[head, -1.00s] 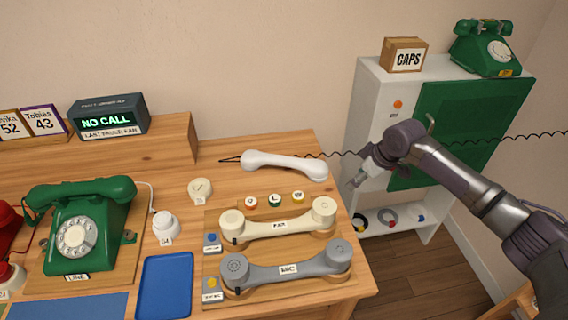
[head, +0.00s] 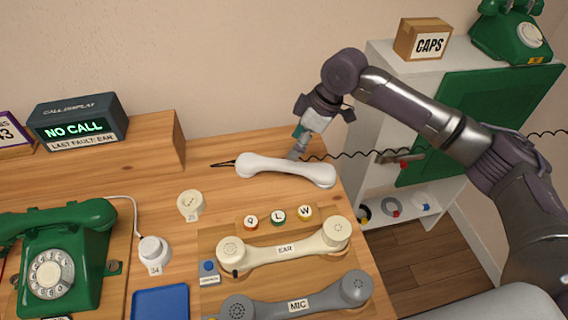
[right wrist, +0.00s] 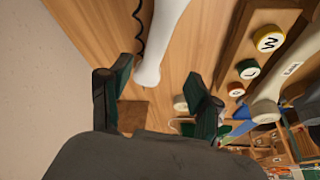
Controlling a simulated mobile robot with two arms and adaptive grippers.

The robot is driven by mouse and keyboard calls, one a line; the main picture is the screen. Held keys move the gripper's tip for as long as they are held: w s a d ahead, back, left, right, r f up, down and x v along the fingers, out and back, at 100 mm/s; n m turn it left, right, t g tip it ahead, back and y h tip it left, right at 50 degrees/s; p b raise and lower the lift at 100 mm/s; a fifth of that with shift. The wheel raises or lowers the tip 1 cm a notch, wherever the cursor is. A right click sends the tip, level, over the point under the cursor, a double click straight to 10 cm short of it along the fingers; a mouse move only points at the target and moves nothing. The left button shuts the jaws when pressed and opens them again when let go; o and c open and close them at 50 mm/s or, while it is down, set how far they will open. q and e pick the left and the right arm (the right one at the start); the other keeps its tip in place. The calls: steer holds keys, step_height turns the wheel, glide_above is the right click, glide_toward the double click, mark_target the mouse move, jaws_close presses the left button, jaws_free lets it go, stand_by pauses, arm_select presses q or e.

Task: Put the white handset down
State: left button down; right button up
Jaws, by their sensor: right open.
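The white handset (head: 285,170) lies on the wooden desk near its back right, with a black coiled cord running off to the right. In the right wrist view its white grip (right wrist: 163,35) reaches down toward the space between the fingers. My right gripper (head: 299,150) is at the handset's back side, pointing down, with its fingertips partly hidden behind it. In the right wrist view my right gripper (right wrist: 158,95) has its two dark fingers spread apart. I cannot tell whether they touch the handset. My left gripper is not in view.
A cream handset (head: 285,247) and a grey handset (head: 298,300) rest on cradles in front. Buttons (head: 278,216) marked Q, L and W sit between. A green phone (head: 55,255) and blue tray (head: 160,303) are left. A white cabinet (head: 380,75) stands right.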

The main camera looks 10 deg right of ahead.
mark_target(287, 163)
steer(key=x, duration=0.4)
steer(key=shift+a+f, duration=0.1)
steer(key=shift+f, duration=0.15)
steer(key=shift+w+a+f, duration=0.1)
steer(key=shift+w+f, duration=0.1)
steer(key=shift+f, duration=0.3)
steer(key=x, duration=0.2)
steer(key=d+x, duration=0.1)
steer(key=x, duration=0.1)
steer(key=shift+w+a+f, duration=0.1)
steer(key=shift+f, duration=0.25)
steer(key=shift+a+f, duration=0.15)
steer(key=shift+f, duration=0.1)
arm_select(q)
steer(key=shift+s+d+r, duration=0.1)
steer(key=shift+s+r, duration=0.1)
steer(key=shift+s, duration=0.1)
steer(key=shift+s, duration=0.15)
arm_select(e)
steer(key=shift+c, duration=0.3)
steer(key=shift+c, duration=1.3)
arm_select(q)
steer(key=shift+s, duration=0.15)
arm_select(e)
jaws_close()
